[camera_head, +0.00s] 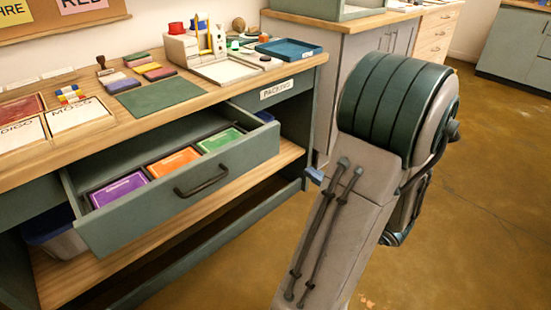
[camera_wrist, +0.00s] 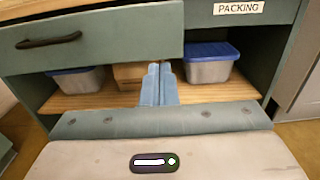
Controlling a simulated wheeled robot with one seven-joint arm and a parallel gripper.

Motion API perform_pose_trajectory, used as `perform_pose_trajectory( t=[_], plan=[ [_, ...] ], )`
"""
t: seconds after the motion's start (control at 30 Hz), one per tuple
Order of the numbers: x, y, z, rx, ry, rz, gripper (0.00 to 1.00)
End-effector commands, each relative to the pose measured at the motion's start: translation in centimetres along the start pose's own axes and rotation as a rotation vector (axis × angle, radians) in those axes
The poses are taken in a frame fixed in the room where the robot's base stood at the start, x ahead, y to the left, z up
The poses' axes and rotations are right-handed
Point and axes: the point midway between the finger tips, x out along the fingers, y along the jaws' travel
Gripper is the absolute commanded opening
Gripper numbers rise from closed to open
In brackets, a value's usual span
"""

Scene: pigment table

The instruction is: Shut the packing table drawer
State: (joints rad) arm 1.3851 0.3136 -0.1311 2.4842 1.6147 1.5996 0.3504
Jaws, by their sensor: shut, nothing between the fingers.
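The packing table drawer (camera_head: 245,156) stands pulled out from the green table, its dark handle (camera_head: 201,182) on the front. Purple, orange and green packets lie inside it. In the wrist view the drawer front (camera_wrist: 120,45) fills the upper left, with its handle (camera_wrist: 48,41) at far left. My gripper (camera_wrist: 158,70) shows there with blue fingers shut together and empty, overlapping the lower edge near the drawer's right end. Whether they touch it I cannot tell. In the head view only a blue bit of my gripper (camera_head: 314,175) shows, right of the drawer; my arm hides the rest.
The PACKING label (camera_head: 276,89) is on the table's fixed front, right of the drawer. Below is a wooden shelf (camera_wrist: 90,103) with blue-lidded tubs (camera_wrist: 208,63). The tabletop holds a green mat (camera_head: 158,96), blocks and a blue tray (camera_head: 289,49). Brown floor lies open at right.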

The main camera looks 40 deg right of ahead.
Motion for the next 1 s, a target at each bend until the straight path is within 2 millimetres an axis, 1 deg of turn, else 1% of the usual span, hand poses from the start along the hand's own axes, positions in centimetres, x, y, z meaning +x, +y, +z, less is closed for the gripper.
perform_pose_trajectory(
  t=[0.17,0.4,0.6,0.7,0.8,1.0],
  plan=[
    [3.0,0.2,-0.1,-0.005,-0.001,0.007,0.0],
    [8.2,0.2,-0.2,-0.005,0.0,0.009,0.0],
    [11.6,0.2,-0.2,-0.004,0.0,0.006,0.0],
    [12.6,0.2,-0.1,-0.004,0.001,0.005,0.0],
    [13.2,0.2,0.0,-0.003,0.001,0.006,0.0],
    [13.4,0.2,0.1,-0.003,0.002,0.004,0.0]
  ],
)
